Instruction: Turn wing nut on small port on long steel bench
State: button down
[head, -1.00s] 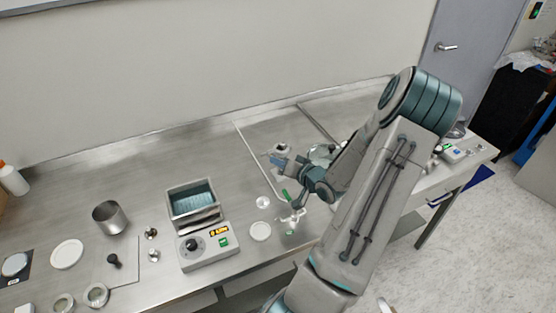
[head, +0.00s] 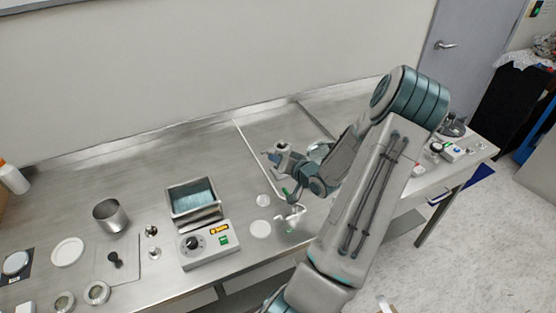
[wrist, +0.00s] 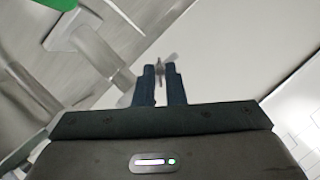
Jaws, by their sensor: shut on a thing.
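In the wrist view my gripper (wrist: 160,72) has its two dark blue fingers close together on a small grey metal wing nut (wrist: 160,66). A thin, pale wing sticks out to the upper right past the fingertips. Steel piping (wrist: 100,50) with a green part (wrist: 62,5) lies to the upper left. In the head view the small port fittings (head: 290,216), with a green handle (head: 286,192), are near the front edge of the long steel bench (head: 150,150). My wrist is just above them and hides much of the contact.
A grey control box (head: 208,246) with an open steel basin (head: 194,200) stands left of the port. A white disc (head: 260,229) lies between them. A steel cup (head: 109,215) and small parts are farther left.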

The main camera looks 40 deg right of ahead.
jog(key=shift+f, duration=0.1)
jog(key=n+h+b, duration=0.1)
jog(key=b, duration=0.1)
jog(key=n+h+b, duration=0.1)
jog(key=n+b, duration=0.1)
jog(key=b, duration=0.1)
jog(key=n+g+b, duration=0.1)
jog(key=b, duration=0.1)
jog(key=shift+a+h, duration=0.25)
jog(key=shift+h, duration=0.15)
dwell(0.3)
jog(key=c, duration=1.5)
grip_release()
jog(key=shift+r, duration=0.25)
